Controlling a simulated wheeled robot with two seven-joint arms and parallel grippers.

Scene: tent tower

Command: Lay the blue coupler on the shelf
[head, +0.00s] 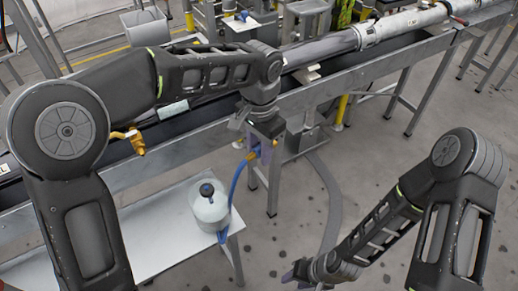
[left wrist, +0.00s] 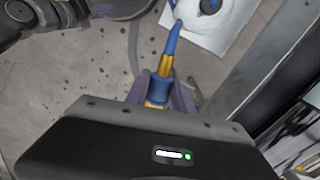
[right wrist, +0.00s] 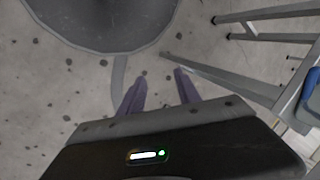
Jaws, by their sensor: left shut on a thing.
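My left gripper (head: 262,146) is shut on the blue coupler (left wrist: 158,90), which has brass-coloured parts. A blue hose (head: 235,180) runs from the coupler down to a clear canister (head: 210,208) with a dark cap. In the head view the coupler is mostly hidden by the gripper. The canister stands near the right end of the pale shelf (head: 150,235), which also shows in the left wrist view (left wrist: 232,32). The held coupler is beyond the shelf's right end, over the floor. My right gripper (right wrist: 160,90) is open and empty, low over the floor.
A long metal bench (head: 170,145) with a pipe (head: 320,48) on it crosses behind the left gripper. A yellow-brass valve (head: 133,140) sits at the bench's near side. The left part of the shelf is bare. A dark round surface (right wrist: 100,15) shows near the right gripper.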

